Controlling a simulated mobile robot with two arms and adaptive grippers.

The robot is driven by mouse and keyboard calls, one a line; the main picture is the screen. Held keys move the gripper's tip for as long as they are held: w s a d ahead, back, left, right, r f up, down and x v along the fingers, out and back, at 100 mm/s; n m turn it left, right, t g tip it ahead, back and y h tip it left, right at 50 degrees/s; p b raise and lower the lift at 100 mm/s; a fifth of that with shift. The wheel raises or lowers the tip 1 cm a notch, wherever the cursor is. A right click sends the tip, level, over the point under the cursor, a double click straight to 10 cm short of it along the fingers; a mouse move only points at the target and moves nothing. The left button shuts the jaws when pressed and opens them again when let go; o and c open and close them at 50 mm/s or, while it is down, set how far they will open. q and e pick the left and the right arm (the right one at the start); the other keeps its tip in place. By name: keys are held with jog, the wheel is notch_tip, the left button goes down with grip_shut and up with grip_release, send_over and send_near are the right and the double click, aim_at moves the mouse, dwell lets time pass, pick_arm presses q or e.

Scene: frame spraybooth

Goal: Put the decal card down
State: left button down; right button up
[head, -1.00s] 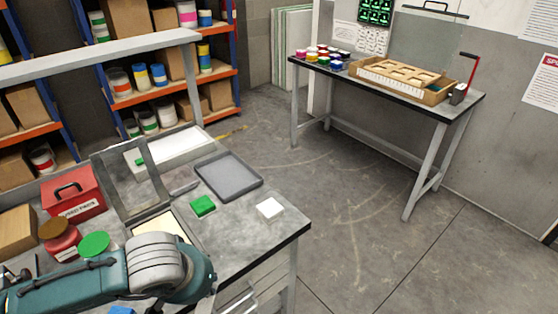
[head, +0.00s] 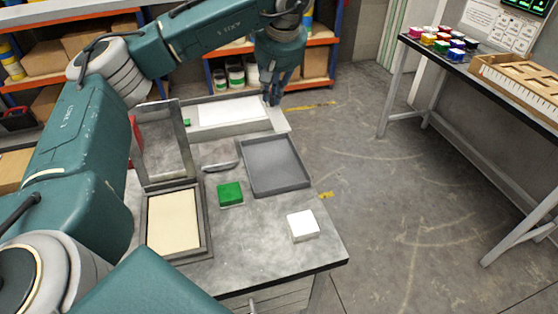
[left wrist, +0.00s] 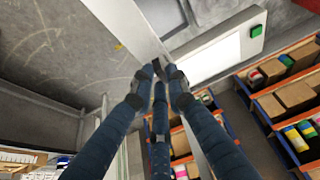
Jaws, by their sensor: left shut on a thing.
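My left gripper (head: 272,98) points down at the right end of the white-topped light box (head: 285,122) at the back of the near bench. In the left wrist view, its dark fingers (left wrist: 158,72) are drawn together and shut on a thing. That thing, taken as the decal card, is almost fully hidden by the fingers, so I cannot make out its shape. Beyond the fingertips, the wrist view shows the light box's bright panel (left wrist: 210,57) and its green button (left wrist: 257,30). My right gripper is not in view.
On the bench (head: 255,245) are a grey tray (head: 275,165), a green block (head: 230,193), a white block (head: 303,225) and a hinged frame with a cream panel (head: 173,222). Shelves (head: 235,50) stand behind. Another bench (head: 450,66) with paint pots stands at right; floor lies between.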

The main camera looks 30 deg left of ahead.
pick_arm(q)
jog(key=shift+a+f, duration=0.1)
jog(key=shift+f, duration=0.2)
notch_tip(320, 180, down, 14)
jog(key=p, duration=0.2)
jog(key=shift+s+r+p, duration=0.15)
jog(key=shift+r+p, duration=0.1)
jog(key=shift+p, duration=0.15)
notch_tip(320, 180, down, 5)
jog(key=shift+f+p, duration=0.15)
jog(key=shift+p, duration=0.35)
jog(key=c, duration=1.7)
grip_release()
